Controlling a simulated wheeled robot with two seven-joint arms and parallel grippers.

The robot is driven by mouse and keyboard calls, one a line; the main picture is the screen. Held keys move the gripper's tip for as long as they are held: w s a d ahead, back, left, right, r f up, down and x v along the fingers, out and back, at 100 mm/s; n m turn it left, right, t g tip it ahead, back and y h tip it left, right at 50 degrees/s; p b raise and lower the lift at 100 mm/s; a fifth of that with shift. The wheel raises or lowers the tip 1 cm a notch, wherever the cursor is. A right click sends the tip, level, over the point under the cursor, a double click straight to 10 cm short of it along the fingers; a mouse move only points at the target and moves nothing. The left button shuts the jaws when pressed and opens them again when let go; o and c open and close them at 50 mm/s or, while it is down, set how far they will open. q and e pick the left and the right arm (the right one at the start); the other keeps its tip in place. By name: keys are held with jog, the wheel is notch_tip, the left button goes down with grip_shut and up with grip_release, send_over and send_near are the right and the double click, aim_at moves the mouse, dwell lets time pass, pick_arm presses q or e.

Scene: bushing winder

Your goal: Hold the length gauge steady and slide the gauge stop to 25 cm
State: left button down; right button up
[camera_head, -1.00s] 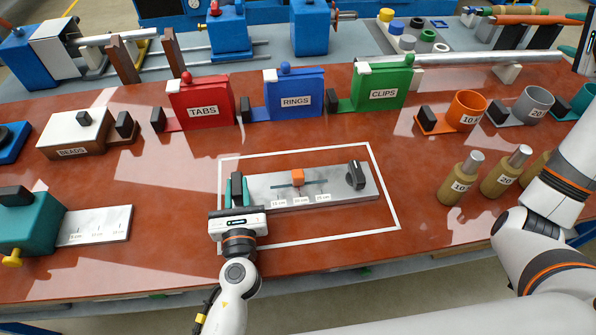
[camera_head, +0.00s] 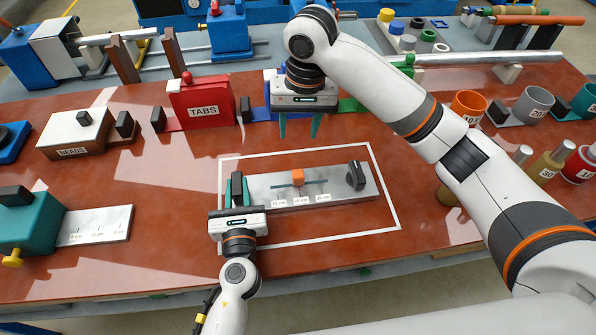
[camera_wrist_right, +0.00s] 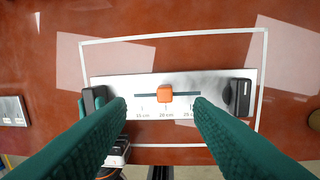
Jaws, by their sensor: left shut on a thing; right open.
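The length gauge (camera_head: 345,189) is a pale grey plate lying inside a white outlined rectangle; it also shows in the right wrist view (camera_wrist_right: 215,82). Its orange gauge stop (camera_head: 297,176) sits mid-slot, level with the 20 cm label, in the right wrist view (camera_wrist_right: 166,94). The 25 cm label is to its right. My left gripper (camera_head: 236,188) is shut on the black handle at the gauge's left end. My right gripper (camera_head: 298,127) is open and empty, pointing down beyond the gauge; its fingers (camera_wrist_right: 160,108) appear either side of the stop in the wrist view, apart from it.
A dark knob (camera_head: 356,176) stands on the gauge's right end. The red TABS box (camera_head: 203,105) is behind it. My right arm covers most of the blue and green boxes. A teal block with a scale plate (camera_head: 100,225) lies left.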

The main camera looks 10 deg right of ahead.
aim_at(299, 173)
jog(key=shift+n+g+h, duration=0.3)
jog(key=shift+h, duration=0.1)
jog(key=f, duration=0.4)
jog(key=s+f, duration=0.1)
jog(key=f, duration=0.8)
jog(key=shift+s+a+f, duration=0.2)
jog(key=shift+s+f, duration=0.05)
grip_shut()
jog(key=shift+d, duration=0.15)
